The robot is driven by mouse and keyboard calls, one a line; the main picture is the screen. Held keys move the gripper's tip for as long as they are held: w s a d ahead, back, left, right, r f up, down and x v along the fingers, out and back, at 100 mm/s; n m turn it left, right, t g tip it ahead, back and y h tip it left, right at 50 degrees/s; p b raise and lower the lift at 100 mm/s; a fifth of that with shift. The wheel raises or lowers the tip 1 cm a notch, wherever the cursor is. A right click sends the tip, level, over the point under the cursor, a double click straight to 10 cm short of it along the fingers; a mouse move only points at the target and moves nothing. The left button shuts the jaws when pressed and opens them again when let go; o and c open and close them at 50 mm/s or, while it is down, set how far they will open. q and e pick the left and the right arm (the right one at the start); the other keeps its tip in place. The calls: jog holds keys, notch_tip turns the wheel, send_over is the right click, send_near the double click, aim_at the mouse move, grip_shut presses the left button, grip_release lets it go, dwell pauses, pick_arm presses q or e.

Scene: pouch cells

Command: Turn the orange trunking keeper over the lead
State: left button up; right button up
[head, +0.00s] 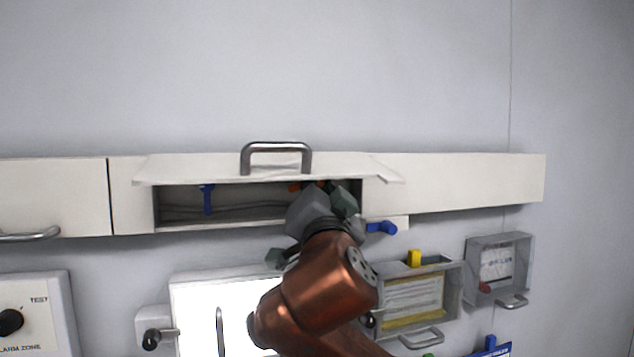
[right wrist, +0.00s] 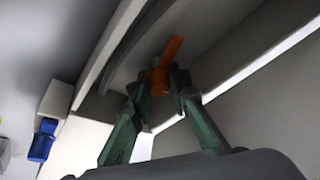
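The orange keeper (head: 294,187) is at the top inside the open trunking (head: 157,208), partly hidden by my gripper. In the right wrist view its orange arm (right wrist: 172,50) points up and away from the hub between my fingertips. The grey lead (head: 235,209) runs along the trunking behind it; whether the keeper's arm crosses it is unclear. My right gripper (right wrist: 162,83) reaches into the trunking, its fingers closed in on both sides of the keeper's hub; it also shows in the head view (head: 324,190). My left gripper is out of view.
The trunking's flap (head: 210,167) with a metal handle (head: 276,146) is raised above the opening. A blue keeper (head: 207,198) hangs further left inside. A blue lever (head: 382,228) sticks out below right. Boxes (head: 465,270) and panels line the wall below.

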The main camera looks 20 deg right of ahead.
grip_shut()
